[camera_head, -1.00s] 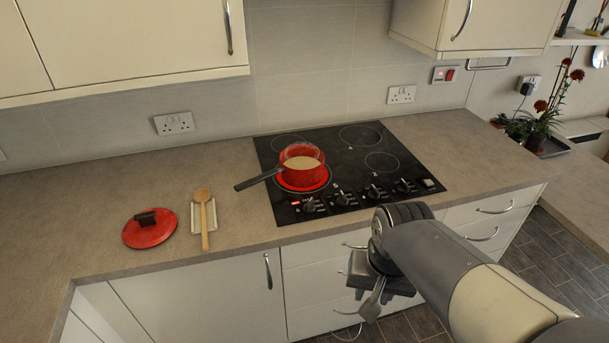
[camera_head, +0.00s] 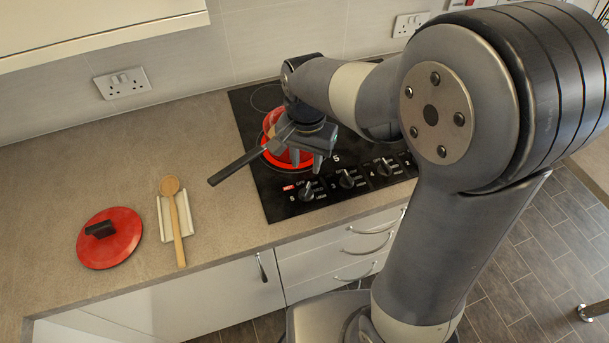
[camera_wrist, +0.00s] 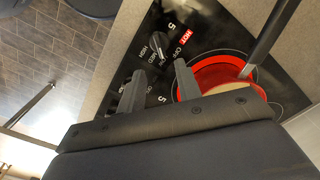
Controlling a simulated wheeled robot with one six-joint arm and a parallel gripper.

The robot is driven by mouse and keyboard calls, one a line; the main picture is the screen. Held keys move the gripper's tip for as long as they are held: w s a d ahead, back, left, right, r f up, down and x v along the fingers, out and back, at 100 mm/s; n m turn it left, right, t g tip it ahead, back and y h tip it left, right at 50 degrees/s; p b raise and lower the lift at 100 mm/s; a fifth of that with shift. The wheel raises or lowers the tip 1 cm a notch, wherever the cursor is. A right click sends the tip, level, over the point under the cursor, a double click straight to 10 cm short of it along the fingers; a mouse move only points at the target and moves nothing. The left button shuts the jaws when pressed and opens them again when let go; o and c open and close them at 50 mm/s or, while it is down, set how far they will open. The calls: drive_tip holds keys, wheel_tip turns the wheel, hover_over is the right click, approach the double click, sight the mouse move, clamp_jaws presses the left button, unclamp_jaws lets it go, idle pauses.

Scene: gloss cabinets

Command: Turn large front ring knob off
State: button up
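The leftmost control knob (camera_head: 308,190) is on the front edge of the black hob (camera_head: 256,186), beside a lit red indicator. It shows in the wrist view (camera_wrist: 158,46), beside the printed OFF, MED and HIGH marks and the red HOT light (camera_wrist: 186,36). The large front ring (camera_head: 273,159) glows red under the red saucepan (camera_wrist: 246,92). My gripper (camera_head: 307,164) is over the ring and pan, a little behind the knob. In the wrist view its two fingers (camera_wrist: 160,70) are apart with nothing between them. My gripper hides much of the pan in the head view.
The saucepan's dark handle (camera_head: 236,167) sticks out to the left, close to my gripper. More knobs (camera_head: 347,180) stand to the right. A wooden spoon (camera_head: 174,215) on its rest and a red lid (camera_head: 110,240) lie on the left worktop.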

sight(306, 188)
wheel_tip(306, 188, down, 9)
drive_tip(key=shift+f+p, duration=0.2)
drive_tip(key=shift+p, duration=0.2)
drive_tip(key=shift+c, duration=0.5)
clamp_jaws()
